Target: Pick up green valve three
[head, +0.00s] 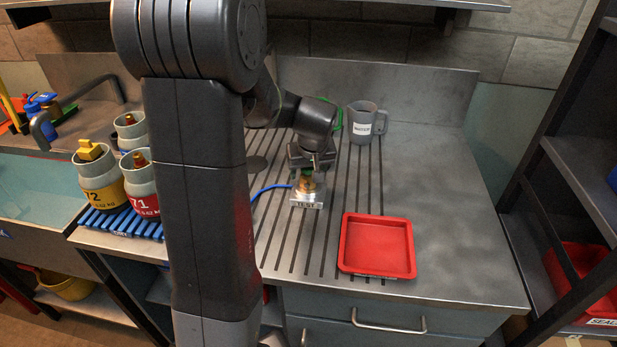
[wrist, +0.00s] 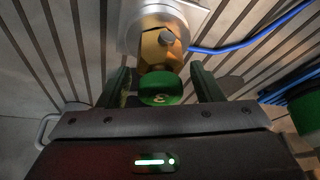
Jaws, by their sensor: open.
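Green valve three (wrist: 160,90) shows in the wrist view as a green round cap with a pale mark like a 3. It sits at the near end of a brass fitting (wrist: 160,48) on a grey stand (head: 307,197) labelled TEST, with a blue hose beside it. My gripper (wrist: 163,80) is open, with one finger on each side of the green valve. Small gaps seem to show between the fingers and the valve. In the head view my gripper (head: 309,172) is over the stand and mostly hides the valve.
A red tray (head: 377,270) lies to the right front on the slatted metal counter. A grey mug (head: 366,123) stands behind. Several numbered cylinders (head: 103,190) stand on a blue rack at left, partly behind my arm. The counter's right side (head: 450,190) is clear.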

